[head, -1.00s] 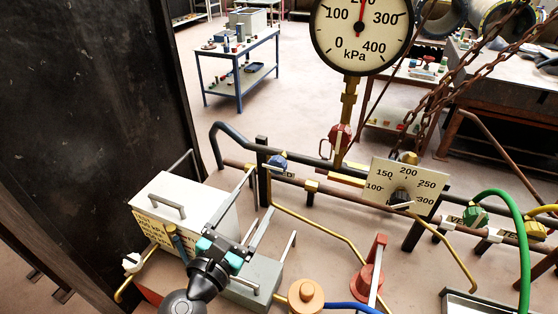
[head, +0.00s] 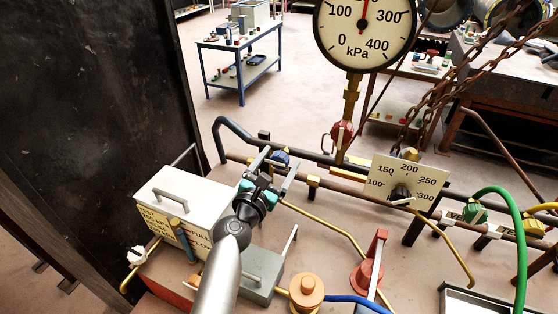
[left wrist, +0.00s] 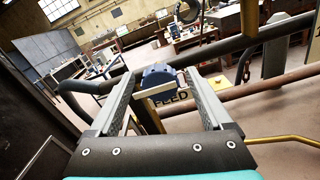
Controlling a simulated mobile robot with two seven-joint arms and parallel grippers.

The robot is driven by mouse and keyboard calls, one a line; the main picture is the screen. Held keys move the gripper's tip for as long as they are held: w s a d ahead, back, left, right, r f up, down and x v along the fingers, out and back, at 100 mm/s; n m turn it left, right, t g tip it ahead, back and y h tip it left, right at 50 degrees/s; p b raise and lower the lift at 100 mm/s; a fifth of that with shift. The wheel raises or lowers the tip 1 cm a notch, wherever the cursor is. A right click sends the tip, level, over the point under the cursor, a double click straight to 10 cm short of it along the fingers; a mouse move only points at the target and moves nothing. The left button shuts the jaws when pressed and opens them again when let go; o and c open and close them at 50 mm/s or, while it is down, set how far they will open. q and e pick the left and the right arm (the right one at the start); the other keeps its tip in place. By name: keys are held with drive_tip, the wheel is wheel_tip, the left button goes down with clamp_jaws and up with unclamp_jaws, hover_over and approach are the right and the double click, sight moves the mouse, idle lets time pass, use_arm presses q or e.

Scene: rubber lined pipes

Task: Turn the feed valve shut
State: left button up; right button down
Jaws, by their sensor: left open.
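The feed valve is a blue knob (head: 281,155) on the brown pipe at the middle of the head view. In the left wrist view the knob shows between the two fingertips (left wrist: 160,74), with gaps at both sides. I cannot tell whether the tips reach past it. My right gripper is not in view.
A pressure gauge (head: 365,30) stands on a brass stem above a red valve (head: 342,134). A pointer plate (head: 409,182) is to the right. A pale box (head: 180,205) sits left of my arm, near a dark panel (head: 90,110). A red lever (head: 370,265) stands lower right.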

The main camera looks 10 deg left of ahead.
use_arm(q)
drive_tip(key=shift+w, duration=0.2)
clamp_jaws()
idle(0.6)
